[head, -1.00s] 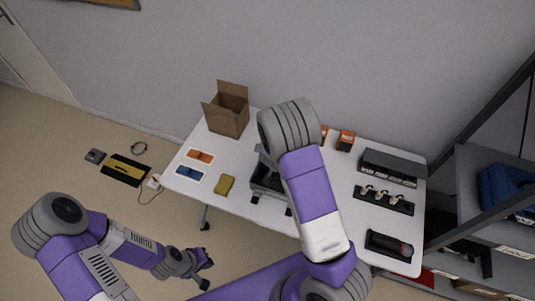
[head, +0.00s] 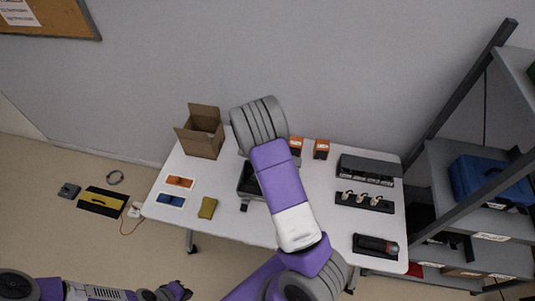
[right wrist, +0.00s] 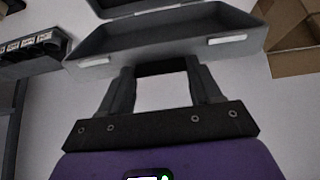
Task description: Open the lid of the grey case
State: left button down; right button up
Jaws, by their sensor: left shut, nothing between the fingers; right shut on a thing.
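The grey case (head: 249,180) stands on the white table, its dark inside partly showing behind my right arm. In the right wrist view the case (right wrist: 165,38) shows open, with two grey shell parts and white patches on the near rim. My right gripper (right wrist: 160,75) is shut on a dark piece (right wrist: 160,68) at that near edge, which looks like a handle; I cannot tell whether it belongs to lid or base. My left gripper (head: 178,291) is shut and empty, low over the floor in front of the table.
On the table (head: 240,226) are a cardboard box (head: 203,133), a yellow sponge-like block (head: 207,208), a black rack (head: 365,201), a long grey box (head: 368,169) and a dark cylinder in a tray (head: 375,245). Shelving (head: 485,215) stands at right. Items lie on the floor at left.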

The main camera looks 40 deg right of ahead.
jog(key=shift+w+r, duration=0.1)
jog(key=shift+w, duration=0.05)
dwell(0.5)
jog(key=o, duration=1.5)
jog(key=shift+a, duration=0.1)
jog(key=shift+p+v, duration=1.05)
jog(key=shift+v, duration=2.7)
